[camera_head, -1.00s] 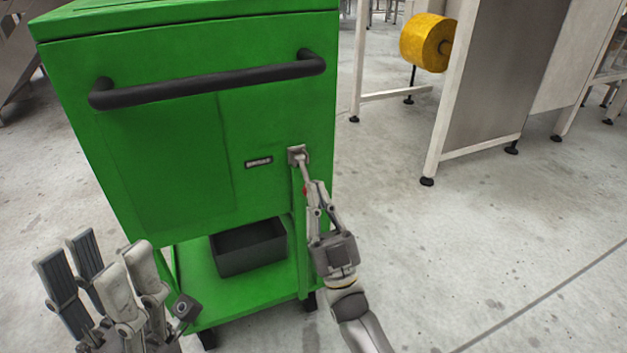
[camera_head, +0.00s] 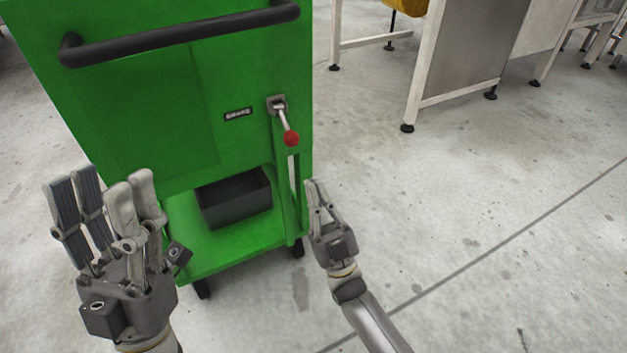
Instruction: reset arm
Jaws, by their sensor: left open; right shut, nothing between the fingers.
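My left gripper (camera_head: 104,208) is at the lower left, in front of the green cabinet, with its fingers pointing up and spread open. It is empty. My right gripper (camera_head: 315,190) is right of the cabinet's lower right edge, over the floor. Its fingers are together with nothing between them. A metal lever with a red knob (camera_head: 291,138) sticks out from a small plate on the cabinet front. The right gripper is below and right of the knob, apart from it.
The green cabinet (camera_head: 150,115) stands on wheels and has a black handle bar (camera_head: 180,34). A dark bin (camera_head: 235,197) sits on its lower shelf (camera_head: 225,243). A metal-legged machine (camera_head: 470,50) stands at the back right. The floor (camera_head: 480,190) at right is clear.

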